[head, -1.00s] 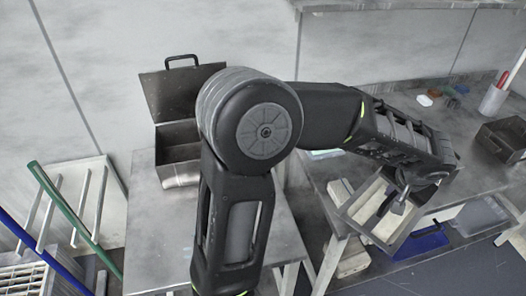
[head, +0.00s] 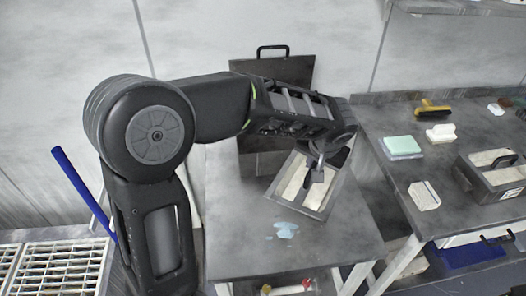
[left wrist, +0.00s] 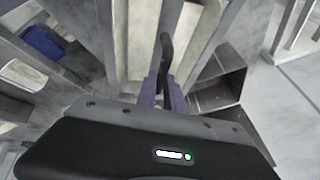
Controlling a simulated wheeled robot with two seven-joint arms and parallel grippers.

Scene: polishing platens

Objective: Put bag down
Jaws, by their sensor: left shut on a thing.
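The bag (head: 328,199) is a grey open-topped carrier with a cream inside and a dark handle. In the head view it is over the right part of the left metal table and looks turned at an angle. My left gripper (head: 316,170) is shut on its handle from above. In the left wrist view the fingers (left wrist: 163,92) close on the dark handle, with the cream inside of the bag (left wrist: 138,45) below. The head view does not show clearly whether its underside touches the table. My right gripper is not in view.
The left table (head: 240,255) has a pale blue wet patch (head: 286,230) in front of the bag. An open dark metal box (head: 285,72) stands behind, partly hidden by my arm. The right table (head: 385,118) holds brushes, a green sponge (head: 402,147) and another carrier (head: 500,178).

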